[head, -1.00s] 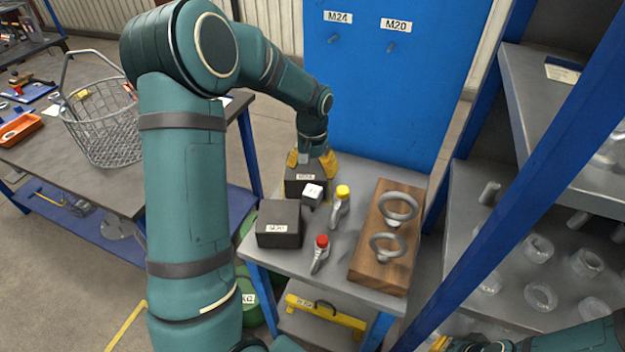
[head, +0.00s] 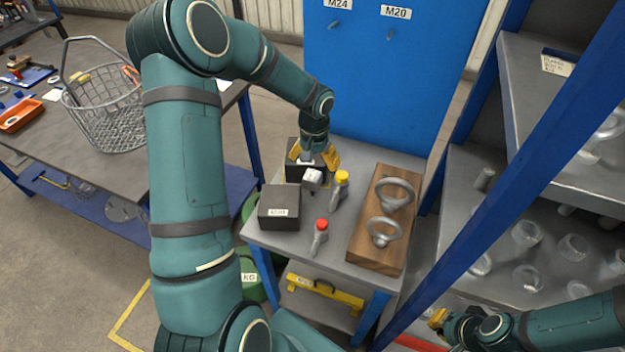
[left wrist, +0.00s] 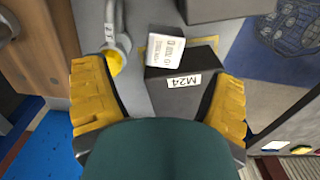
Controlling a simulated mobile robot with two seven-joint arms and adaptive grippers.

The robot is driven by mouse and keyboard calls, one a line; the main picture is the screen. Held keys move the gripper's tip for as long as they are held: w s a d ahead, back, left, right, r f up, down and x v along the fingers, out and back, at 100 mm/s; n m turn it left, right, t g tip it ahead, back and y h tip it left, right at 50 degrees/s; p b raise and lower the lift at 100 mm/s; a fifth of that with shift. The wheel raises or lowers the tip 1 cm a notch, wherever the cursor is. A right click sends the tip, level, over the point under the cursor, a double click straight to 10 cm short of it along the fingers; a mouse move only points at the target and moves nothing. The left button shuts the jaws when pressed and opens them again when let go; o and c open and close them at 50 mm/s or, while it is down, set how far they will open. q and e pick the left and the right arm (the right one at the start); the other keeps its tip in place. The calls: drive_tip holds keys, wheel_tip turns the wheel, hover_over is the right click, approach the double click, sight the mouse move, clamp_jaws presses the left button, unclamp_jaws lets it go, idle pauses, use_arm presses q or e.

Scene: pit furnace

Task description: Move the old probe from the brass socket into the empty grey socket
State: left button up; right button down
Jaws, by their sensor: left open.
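No probe, brass socket or grey socket can be made out. My left gripper (head: 313,160) is open over the back of the small grey table (head: 338,250). In the left wrist view its yellow fingers (left wrist: 160,78) stand either side of a dark box labelled M24 (left wrist: 180,95); whether they touch it I cannot tell. This box (head: 293,172) is partly hidden by the gripper in the head view. A white printed cube (head: 312,177) is at its near side (left wrist: 165,48). My right gripper (head: 440,318) is at the lower right, its fingers barely showing.
Another dark box (head: 279,205), a red-capped piece (head: 320,236) and a yellow-capped piece (head: 339,192) share the table. A wooden block (head: 370,252) holds two ring bolts. A blue panel (head: 380,90) rises behind; blue-framed shelving (head: 540,130) stands right. A wire basket (head: 105,110) stands left.

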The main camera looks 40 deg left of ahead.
sight(312, 175)
use_arm(q)
drive_tip(key=f, duration=0.7)
drive_tip(key=shift+a+f, duration=0.2)
drive_tip(key=shift+a, duration=0.15)
drive_tip(key=c, duration=1.4)
wheel_tip(312, 175, up, 10)
drive_tip(key=shift+r, duration=0.1)
